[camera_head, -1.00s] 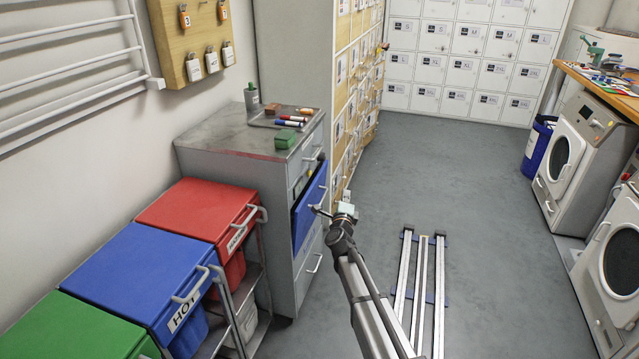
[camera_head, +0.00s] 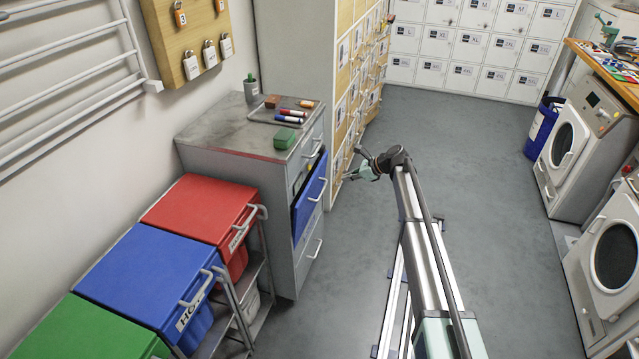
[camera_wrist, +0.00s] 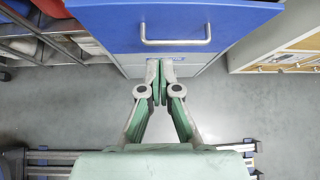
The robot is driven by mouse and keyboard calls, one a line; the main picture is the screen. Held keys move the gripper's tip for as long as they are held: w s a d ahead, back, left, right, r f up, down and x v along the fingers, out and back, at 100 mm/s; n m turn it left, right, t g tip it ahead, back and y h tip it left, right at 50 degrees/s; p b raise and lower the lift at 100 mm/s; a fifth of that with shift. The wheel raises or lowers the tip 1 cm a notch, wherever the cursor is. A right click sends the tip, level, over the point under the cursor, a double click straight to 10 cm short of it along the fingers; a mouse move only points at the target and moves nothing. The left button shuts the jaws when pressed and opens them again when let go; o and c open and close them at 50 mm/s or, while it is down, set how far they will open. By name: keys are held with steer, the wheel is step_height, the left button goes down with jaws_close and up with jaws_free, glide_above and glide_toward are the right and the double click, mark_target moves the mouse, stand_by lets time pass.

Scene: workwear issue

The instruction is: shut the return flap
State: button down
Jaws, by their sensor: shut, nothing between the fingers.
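The return flap is a blue panel (camera_head: 310,196) on the front of the grey cabinet (camera_head: 215,160). It is tilted outward at the top, with a gap behind its upper edge, and has a pale bar handle on its face. In the wrist view the blue flap (camera_wrist: 180,17) fills the top, with its handle (camera_wrist: 176,42) across the middle. My gripper (camera_wrist: 161,66) is shut and empty. It appears just below the handle in that view, apart from it as far as I can tell. In the head view my gripper (camera_head: 352,174) is out to the right of the flap.
Red (camera_head: 200,205), blue (camera_head: 150,270) and green (camera_head: 85,330) lidded bins stand left of the cabinet. Wooden-fronted lockers (camera_head: 352,90) stand behind. The grey floor (camera_head: 480,180) to the right is open.

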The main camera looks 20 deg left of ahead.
steer(key=s, duration=0.1)
steer(key=p, duration=0.3)
glide_toward(310, 185)
steer(key=shift+g, duration=0.3)
steer(key=a+f, duration=0.4)
steer(key=f, duration=0.1)
steer(key=shift+f, duration=0.2)
steer(key=shift+a, duration=0.45)
steer(key=shift+s+a+r, duration=0.1)
steer(key=shift+a+r, duration=0.1)
steer(key=shift+a, duration=0.85)
steer(key=shift+d, duration=0.1)
